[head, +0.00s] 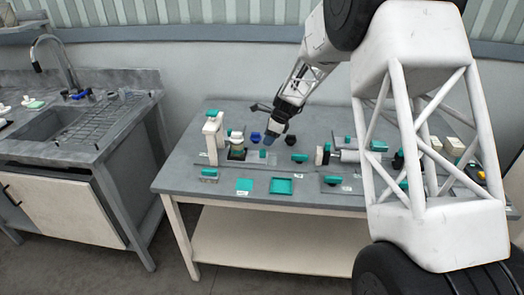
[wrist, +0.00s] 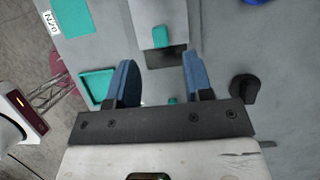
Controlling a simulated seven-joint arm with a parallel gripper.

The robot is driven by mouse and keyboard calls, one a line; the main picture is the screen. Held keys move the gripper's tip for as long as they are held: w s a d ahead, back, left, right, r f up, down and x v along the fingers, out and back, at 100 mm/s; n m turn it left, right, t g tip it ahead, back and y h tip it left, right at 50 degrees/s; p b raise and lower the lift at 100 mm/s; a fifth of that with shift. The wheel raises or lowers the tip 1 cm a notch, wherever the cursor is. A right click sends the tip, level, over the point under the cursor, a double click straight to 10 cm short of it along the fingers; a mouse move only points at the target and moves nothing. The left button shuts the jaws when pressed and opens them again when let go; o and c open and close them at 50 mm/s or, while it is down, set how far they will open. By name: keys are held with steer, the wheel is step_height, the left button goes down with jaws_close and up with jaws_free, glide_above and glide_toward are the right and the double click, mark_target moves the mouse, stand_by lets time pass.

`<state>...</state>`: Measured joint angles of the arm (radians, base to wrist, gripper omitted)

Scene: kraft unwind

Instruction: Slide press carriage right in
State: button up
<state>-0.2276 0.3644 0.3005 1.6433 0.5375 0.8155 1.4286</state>
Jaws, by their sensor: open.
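The press (head: 213,132) stands at the left of the table as a white upright with a dark base beside it. What looks like its carriage is a pale grey block with a teal handle (head: 263,153), to the right of the base. In the wrist view, a pale block with a teal handle (wrist: 161,37) lies at the top middle. My gripper (head: 269,139) is above the table just behind the carriage. In the wrist view my gripper (wrist: 161,82) has its blue fingers spread, with nothing held between them. The handle appears beyond the fingertips; contact is not visible.
A teal tray (head: 281,186) and a flat teal square (head: 244,185) lie near the front edge. A blue knob (head: 255,136) and a dark knob (head: 291,140) stand near my gripper. More fixtures stand to the right, partly hidden by my arm.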

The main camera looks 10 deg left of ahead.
mark_target(262, 150)
steer(key=shift+x, duration=3.75)
jaws_close()
